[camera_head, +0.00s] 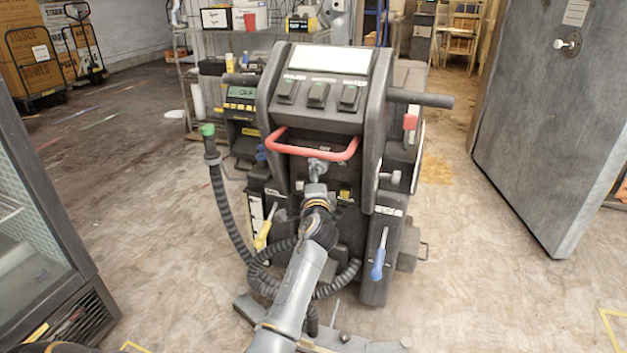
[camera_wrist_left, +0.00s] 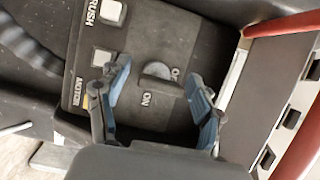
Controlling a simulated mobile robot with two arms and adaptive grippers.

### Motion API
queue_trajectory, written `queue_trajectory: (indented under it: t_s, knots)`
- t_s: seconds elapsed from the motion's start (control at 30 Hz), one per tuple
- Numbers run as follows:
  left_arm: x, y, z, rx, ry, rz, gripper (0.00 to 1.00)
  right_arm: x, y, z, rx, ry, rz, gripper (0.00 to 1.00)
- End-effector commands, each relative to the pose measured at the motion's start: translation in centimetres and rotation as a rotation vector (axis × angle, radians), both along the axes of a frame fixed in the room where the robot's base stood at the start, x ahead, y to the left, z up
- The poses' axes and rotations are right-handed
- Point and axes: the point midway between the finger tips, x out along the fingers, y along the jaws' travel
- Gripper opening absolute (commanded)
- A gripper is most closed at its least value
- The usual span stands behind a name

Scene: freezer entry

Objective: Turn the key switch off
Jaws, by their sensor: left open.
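The key switch (camera_wrist_left: 157,71) shows in the left wrist view as a round grey disc with a dark key tab on a black panel. The labels OFF and ON are printed beside it. I cannot tell for sure which label the tab points to. My left gripper (camera_wrist_left: 156,75) is open, with one blue-padded finger on each side of the switch. Contact with the tab is not clear. In the head view, my left gripper (camera_head: 317,168) is at the front of the floor machine (camera_head: 322,118), below its red bar, and hides the switch. My right gripper is not in view.
The red bar (camera_head: 312,150) crosses just above my gripper and also shows in the left wrist view (camera_wrist_left: 283,24). A ribbed hose (camera_head: 230,215) hangs left of the arm. A glass-door cabinet (camera_head: 40,215) stands at left, a grey door (camera_head: 560,120) at right. Open floor lies on both sides.

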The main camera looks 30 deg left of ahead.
Motion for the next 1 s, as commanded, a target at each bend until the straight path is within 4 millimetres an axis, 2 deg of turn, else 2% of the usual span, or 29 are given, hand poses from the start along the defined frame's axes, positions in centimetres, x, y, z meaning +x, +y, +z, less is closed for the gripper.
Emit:
queue_trajectory:
  t_s: [0.23,0.5,0.7,1.0]
  knots:
    - [-1.7,-1.3,-0.1,0.001,-0.001,-0.001,0.66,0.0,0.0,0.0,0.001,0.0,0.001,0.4]
    - [-6.2,-4.6,-0.1,-0.002,0.001,-0.002,0.66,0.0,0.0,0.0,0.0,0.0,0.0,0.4]
    - [-8.7,-6.4,-0.1,-0.001,0.002,-0.001,0.66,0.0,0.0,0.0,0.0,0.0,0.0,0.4]
    - [-9.7,-7.1,0.0,-0.001,0.001,0.001,0.66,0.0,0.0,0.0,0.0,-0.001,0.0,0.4]
